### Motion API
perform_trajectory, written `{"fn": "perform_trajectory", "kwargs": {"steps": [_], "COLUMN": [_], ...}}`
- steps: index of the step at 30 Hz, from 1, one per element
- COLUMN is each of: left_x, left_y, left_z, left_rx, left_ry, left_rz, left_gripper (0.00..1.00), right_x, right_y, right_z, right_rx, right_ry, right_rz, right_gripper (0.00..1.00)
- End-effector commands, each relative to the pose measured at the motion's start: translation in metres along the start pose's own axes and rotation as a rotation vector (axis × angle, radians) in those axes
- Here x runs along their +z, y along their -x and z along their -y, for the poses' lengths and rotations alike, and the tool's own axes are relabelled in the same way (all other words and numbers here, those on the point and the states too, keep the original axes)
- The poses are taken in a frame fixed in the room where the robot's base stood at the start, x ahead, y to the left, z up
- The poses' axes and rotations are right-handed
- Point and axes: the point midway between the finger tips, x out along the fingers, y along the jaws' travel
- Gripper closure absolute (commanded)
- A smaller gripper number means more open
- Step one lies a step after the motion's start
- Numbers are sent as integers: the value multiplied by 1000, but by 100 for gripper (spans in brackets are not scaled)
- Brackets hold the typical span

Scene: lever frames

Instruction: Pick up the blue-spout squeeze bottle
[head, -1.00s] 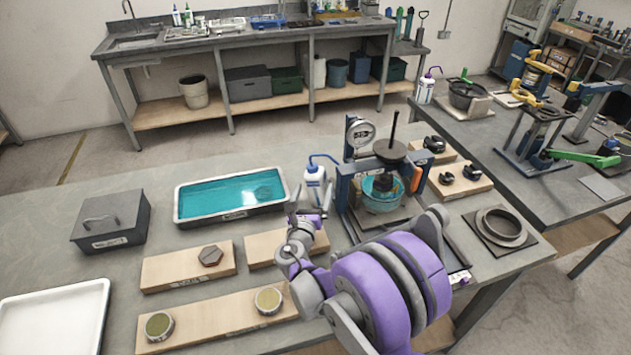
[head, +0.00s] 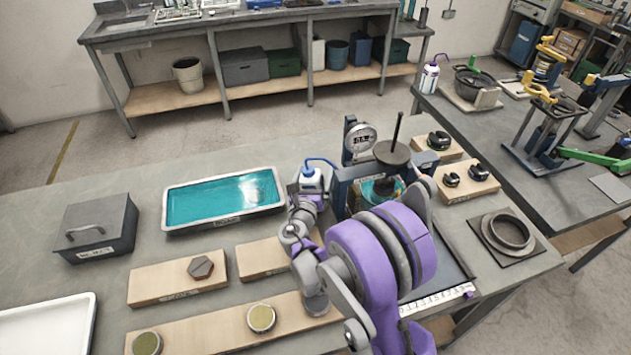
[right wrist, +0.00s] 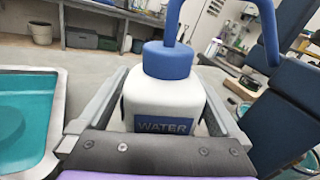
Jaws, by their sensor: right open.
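The blue-spout squeeze bottle (head: 311,177) is white with a blue cap and a bent blue spout, upright on the table between the teal tray and the dial-gauge press. In the right wrist view the bottle (right wrist: 165,102) shows large, with a "WATER" label. My right gripper (head: 307,190) is at the bottle in the head view and hides its lower part. In the right wrist view my right gripper (right wrist: 168,98) is open, with one finger on each side of the bottle. I cannot tell whether the fingers touch it. My left gripper is not in view.
The press (head: 362,180) with its dial gauge stands close to the bottle's right. The teal-filled tray (head: 222,224) is close on its left. Wooden boards (head: 178,280) lie in front. A purple-spout bottle (head: 430,77) stands on the right table.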

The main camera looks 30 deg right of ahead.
Motion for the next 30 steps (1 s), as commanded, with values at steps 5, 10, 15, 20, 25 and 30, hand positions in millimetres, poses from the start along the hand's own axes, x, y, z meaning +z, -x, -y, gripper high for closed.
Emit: {"fn": "perform_trajectory", "kwargs": {"steps": [5,10,15,20,25,30], "left_x": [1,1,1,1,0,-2], "left_y": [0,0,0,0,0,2], "left_z": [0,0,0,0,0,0], "left_rx": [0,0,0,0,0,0], "left_ry": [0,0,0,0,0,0], "left_rz": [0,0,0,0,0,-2], "left_gripper": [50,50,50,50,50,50], "right_x": [-1,-1,-1,0,4,21], "right_y": [0,0,0,0,0,0], "right_z": [0,0,0,0,1,5], "right_rx": [1,1,1,0,0,0], "right_ry": [0,0,0,0,0,0], "right_rz": [0,0,0,0,0,1], "right_gripper": [0,27,57,57,57,57]}}
